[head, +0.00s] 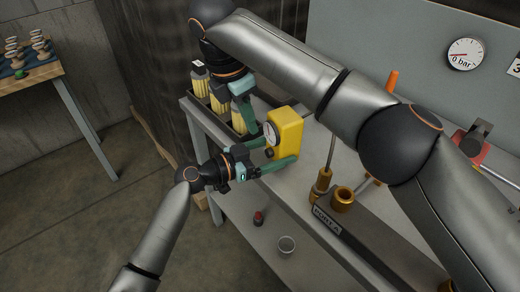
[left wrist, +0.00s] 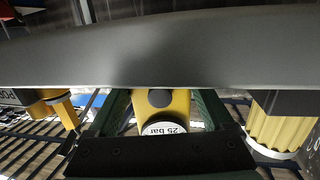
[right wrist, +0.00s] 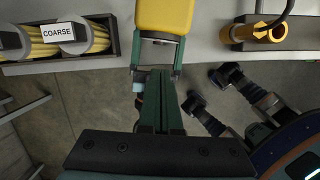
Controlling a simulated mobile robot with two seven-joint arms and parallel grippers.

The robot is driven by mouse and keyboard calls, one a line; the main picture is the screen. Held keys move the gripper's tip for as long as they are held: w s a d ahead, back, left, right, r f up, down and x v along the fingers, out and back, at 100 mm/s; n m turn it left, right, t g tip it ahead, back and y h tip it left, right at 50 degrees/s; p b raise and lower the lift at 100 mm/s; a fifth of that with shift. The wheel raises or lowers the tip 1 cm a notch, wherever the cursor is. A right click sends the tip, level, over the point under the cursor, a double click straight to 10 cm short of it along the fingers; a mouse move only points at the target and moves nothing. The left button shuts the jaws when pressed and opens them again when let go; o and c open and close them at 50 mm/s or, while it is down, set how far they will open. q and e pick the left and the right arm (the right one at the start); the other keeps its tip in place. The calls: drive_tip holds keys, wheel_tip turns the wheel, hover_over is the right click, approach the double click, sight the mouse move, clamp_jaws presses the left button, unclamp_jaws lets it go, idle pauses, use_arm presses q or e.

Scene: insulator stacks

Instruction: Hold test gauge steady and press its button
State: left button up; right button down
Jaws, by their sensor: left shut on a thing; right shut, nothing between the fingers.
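The yellow test gauge (head: 287,132) has a round white dial on its face and a dark round button (head: 269,153) below it. My left gripper (head: 280,165) is shut around the gauge from the near side. In the left wrist view the gauge (left wrist: 180,104) sits between the green fingers, its "25 bar" dial upside down and the dark button (left wrist: 160,98) showing. My right gripper (head: 252,130) is shut and empty, its fingers pointing down just left of the dial. In the right wrist view the gauge (right wrist: 165,15) is beyond its fingertips; I cannot tell whether they touch.
A tray of yellow cartridges (head: 219,98) stands behind my grippers. A brass port (head: 342,198) labelled PORT A and a thin upright rod (head: 332,145) are on the bench at right.

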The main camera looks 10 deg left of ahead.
sight(270, 151)
drive_tip(key=x, duration=1)
drive_tip(key=shift+w+d, duration=0.1)
drive_tip(key=shift+d, duration=0.05)
drive_tip(key=shift+w+d, duration=0.6)
drive_tip(key=shift+d, duration=0.2)
drive_tip(key=shift+r, duration=0.1)
drive_tip(key=v, duration=1)
drive_tip(key=shift+s+a, duration=0.2)
drive_tip(key=shift+a, duration=0.1)
